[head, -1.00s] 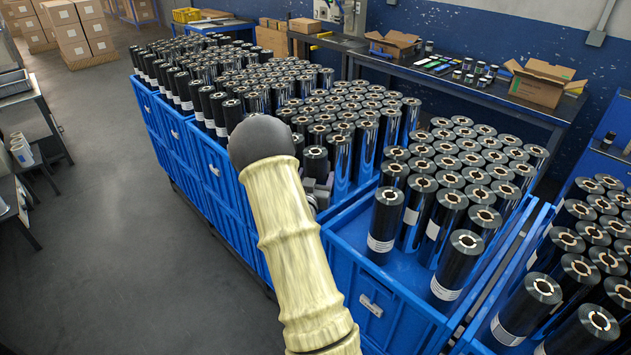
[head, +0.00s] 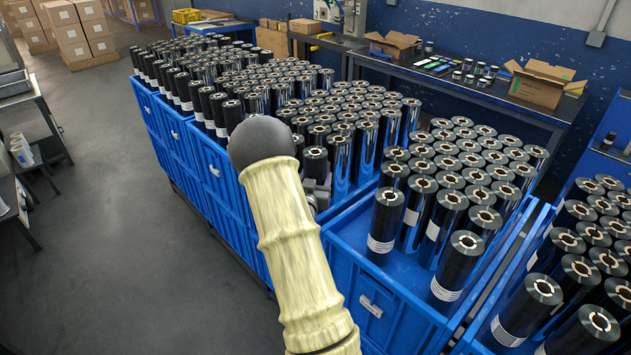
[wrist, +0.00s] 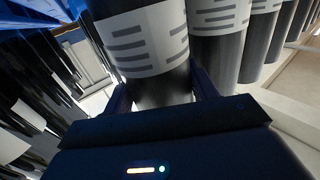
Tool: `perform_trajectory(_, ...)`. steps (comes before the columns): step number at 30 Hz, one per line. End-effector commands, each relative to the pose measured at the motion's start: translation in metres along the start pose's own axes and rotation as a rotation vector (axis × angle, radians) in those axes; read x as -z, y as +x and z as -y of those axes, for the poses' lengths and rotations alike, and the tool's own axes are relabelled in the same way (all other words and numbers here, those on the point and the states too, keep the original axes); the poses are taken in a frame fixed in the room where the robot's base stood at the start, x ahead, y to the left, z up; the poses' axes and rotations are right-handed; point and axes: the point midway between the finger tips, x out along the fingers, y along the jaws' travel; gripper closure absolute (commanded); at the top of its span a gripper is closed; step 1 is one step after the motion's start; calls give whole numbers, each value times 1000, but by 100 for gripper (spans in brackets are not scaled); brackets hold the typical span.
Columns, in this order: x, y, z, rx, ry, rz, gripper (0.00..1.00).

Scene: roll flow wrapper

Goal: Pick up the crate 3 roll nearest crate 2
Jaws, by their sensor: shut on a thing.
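In the wrist view a dark roll (wrist: 145,50) with a white printed label stands between the two fingers of my gripper (wrist: 163,92), which is shut on it. In the head view my gripper (head: 319,192) is mostly hidden behind my arm, at the near edge of the middle blue crate (head: 345,202). A dark roll (head: 315,163) shows just above it, its lower part hidden. The crate holds many upright rolls. No crate numbers are readable.
Another blue crate (head: 352,277) of upright rolls stands to the right, with bare floor at its near end. More filled crates stand beyond and at the far right. A bench (head: 480,95) with cartons runs behind. The grey floor (head: 110,190) at left is clear.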

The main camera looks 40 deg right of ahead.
Motion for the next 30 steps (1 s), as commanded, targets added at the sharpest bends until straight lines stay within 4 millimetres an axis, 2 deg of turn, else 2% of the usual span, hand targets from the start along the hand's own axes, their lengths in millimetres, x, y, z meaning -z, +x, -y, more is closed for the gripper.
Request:
perform_trajectory(5,10,1,0,0,1,-6,92)
perform_trajectory(11,34,0,0,0,4,-9,92)
perform_trajectory(24,128,0,0,1,6,-13,92)
perform_trajectory(30,166,0,0,0,5,-9,92)
